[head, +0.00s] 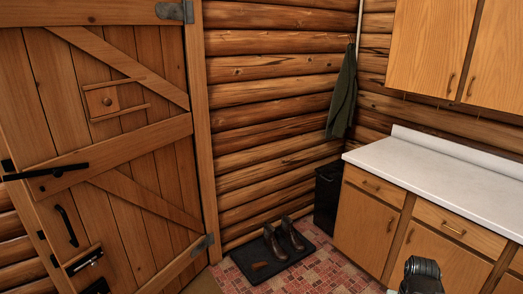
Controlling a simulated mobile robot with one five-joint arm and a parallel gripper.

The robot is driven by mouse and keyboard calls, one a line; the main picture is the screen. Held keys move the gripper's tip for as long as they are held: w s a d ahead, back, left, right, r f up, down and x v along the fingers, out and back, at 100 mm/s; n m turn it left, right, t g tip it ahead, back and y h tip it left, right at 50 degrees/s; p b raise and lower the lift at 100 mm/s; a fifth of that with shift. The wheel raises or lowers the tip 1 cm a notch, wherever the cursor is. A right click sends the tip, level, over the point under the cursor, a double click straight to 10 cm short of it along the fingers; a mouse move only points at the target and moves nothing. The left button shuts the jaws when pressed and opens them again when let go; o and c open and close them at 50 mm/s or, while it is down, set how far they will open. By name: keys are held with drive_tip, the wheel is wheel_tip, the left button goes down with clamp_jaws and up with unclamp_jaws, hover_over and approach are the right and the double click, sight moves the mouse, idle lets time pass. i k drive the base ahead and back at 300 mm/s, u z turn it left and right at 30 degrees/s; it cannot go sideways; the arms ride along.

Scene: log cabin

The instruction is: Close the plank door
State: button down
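The plank door (110,150) fills the left of the head view. It is made of vertical boards with cross and diagonal braces, and grey hinges sit on its right side. A black latch bar (45,172), a black pull handle (67,226) and a small bolt (85,262) are near its left edge. That edge shows its thickness and metal plates, with log wall beside it, so the door looks swung away from its frame. How wide the gap is cannot be told. A dark part of my arm shows at the bottom right; no gripper fingers are visible.
A dark mat (275,262) with boots (285,240) lies by the log wall (265,110). A black bin (327,195) stands beside the cabinets with a white counter (440,178) on the right. A green coat (342,95) hangs behind. The red patterned floor (325,272) is clear in front.

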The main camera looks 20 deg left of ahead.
sight(136, 204)
drive_tip(key=z, duration=0.1)
drive_tip(key=i, duration=0.35)
drive_tip(key=u, duration=3.7)
drive_tip(key=i, duration=0.95)
